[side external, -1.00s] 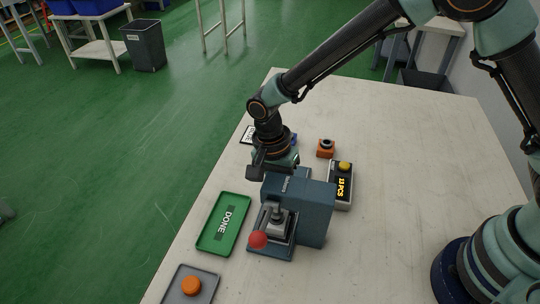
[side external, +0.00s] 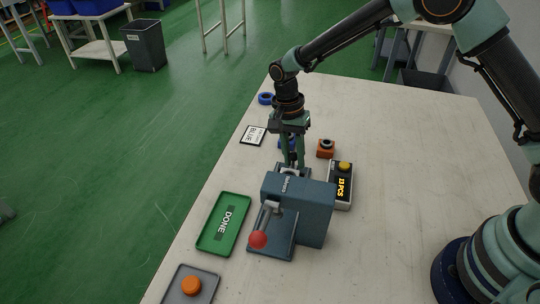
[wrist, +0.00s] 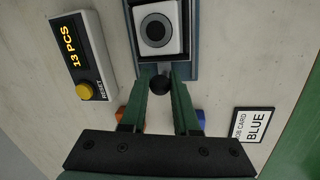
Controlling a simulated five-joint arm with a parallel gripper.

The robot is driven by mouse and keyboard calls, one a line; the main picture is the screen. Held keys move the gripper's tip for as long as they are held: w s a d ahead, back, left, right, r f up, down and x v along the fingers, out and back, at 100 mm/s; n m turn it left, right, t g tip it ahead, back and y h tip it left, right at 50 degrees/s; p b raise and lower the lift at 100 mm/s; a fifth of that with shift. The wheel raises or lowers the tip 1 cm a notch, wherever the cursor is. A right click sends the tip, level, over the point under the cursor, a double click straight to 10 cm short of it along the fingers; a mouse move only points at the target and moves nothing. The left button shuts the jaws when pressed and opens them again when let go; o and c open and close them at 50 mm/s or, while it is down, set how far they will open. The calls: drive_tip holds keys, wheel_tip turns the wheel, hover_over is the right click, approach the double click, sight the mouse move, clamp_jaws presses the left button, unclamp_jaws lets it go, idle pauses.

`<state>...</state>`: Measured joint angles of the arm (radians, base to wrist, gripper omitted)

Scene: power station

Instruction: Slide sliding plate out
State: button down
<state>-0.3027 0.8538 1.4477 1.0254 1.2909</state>
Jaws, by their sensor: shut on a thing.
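The blue-grey press (side external: 300,205) with its red-ball lever (side external: 258,239) stands on the table. The light sliding plate (wrist: 175,50), with a dark round piece on it, shows at the press's far side in the wrist view. Its black knob (wrist: 160,84) is between my gripper's fingers. In the side view, the plate (side external: 290,172) shows only partly behind the press top. My gripper (side external: 292,162) points down behind the press, its green fingers shut on the knob. The fingers also show in the wrist view (wrist: 160,88). The front base of the press (side external: 272,240) looks bare beneath the lever.
A 13 PCS counter (side external: 341,185) stands right of the press, with an orange block (side external: 326,150) behind it. A green DONE tray (side external: 222,225) lies left, and an orange button (side external: 191,286) is in front. A BLUE card (side external: 253,135) lies behind left. The table's right side is clear.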

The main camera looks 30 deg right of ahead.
drive_tip(key=shift+w+d, duration=0.2)
drive_tip(key=shift+d, duration=0.05)
drive_tip(key=c, duration=0.7)
unclamp_jaws()
drive_tip(key=shift+o, duration=0.2)
wheel_tip(320, 180, up, 12)
drive_tip(key=w, duration=0.2)
drive_tip(key=shift+a, duration=0.35)
